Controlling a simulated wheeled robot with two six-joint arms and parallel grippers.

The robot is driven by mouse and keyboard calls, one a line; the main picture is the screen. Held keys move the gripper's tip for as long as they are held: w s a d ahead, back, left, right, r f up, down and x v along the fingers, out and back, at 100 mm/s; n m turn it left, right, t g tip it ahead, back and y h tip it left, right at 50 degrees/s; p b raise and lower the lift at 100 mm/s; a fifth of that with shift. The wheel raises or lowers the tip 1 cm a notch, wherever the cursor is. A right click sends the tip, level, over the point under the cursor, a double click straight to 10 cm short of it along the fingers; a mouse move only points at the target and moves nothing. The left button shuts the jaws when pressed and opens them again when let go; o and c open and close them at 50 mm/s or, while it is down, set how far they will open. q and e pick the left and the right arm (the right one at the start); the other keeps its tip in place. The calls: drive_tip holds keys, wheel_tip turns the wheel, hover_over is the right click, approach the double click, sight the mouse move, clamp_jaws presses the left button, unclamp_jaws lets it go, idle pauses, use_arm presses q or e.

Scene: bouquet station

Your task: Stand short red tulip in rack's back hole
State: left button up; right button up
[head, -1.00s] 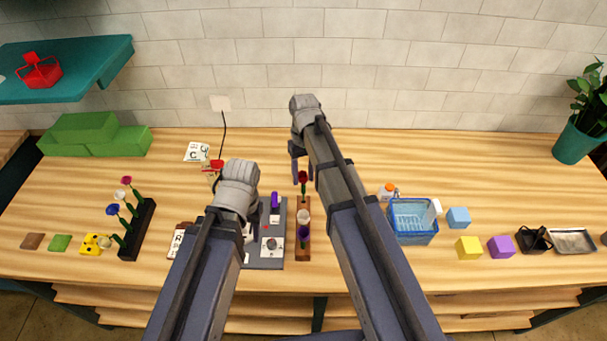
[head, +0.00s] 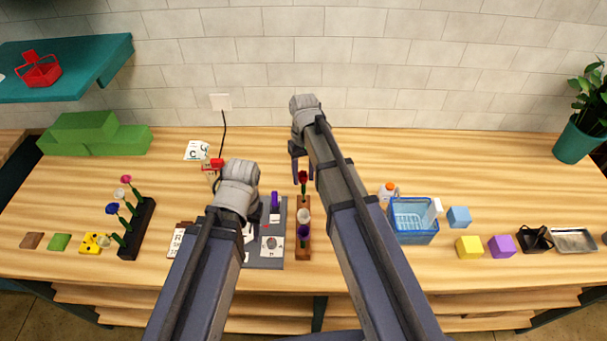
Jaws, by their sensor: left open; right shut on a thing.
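The red tulip (head: 303,177) is upright at the back end of the brown wooden rack (head: 303,254). Its short green stem shows below the bloom; I cannot tell whether the stem's foot is inside the back hole. My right gripper (head: 302,170) is shut on the tulip, with its fingers on both sides of the bloom. A white flower (head: 303,216) and a dark purple flower (head: 304,232) stand in the rack in front of it. My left gripper (head: 247,230) is open, over the grey board left of the rack, and partly hidden by its own arm.
The grey board (head: 266,262) with a purple item (head: 275,200) lies beside the rack. A black rack (head: 140,228) with several flowers stands left. A blue basket (head: 412,238) and a white-orange bottle (head: 388,192) are right.

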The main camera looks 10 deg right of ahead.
drive_tip(key=shift+f+b, duration=1.5)
drive_tip(key=shift+b, duration=0.05)
idle(2.7)
idle(0.7)
drive_tip(key=o, duration=0.9)
drive_tip(key=shift+r, duration=0.15)
drive_tip(key=shift+w+d+r+p, duration=0.1)
drive_tip(key=shift+w+r+p, duration=0.1)
drive_tip(key=shift+r+p, duration=0.9)
drive_tip(key=shift+w+a+r+p, duration=0.1)
drive_tip(key=shift+w+r+p, duration=0.1)
drive_tip(key=shift+r+p, duration=0.8)
drive_tip(key=shift+w+d+r+p, duration=0.1)
drive_tip(key=shift+w+r+p, duration=0.1)
drive_tip(key=shift+r+p, duration=0.9)
drive_tip(key=shift+f, duration=0.15)
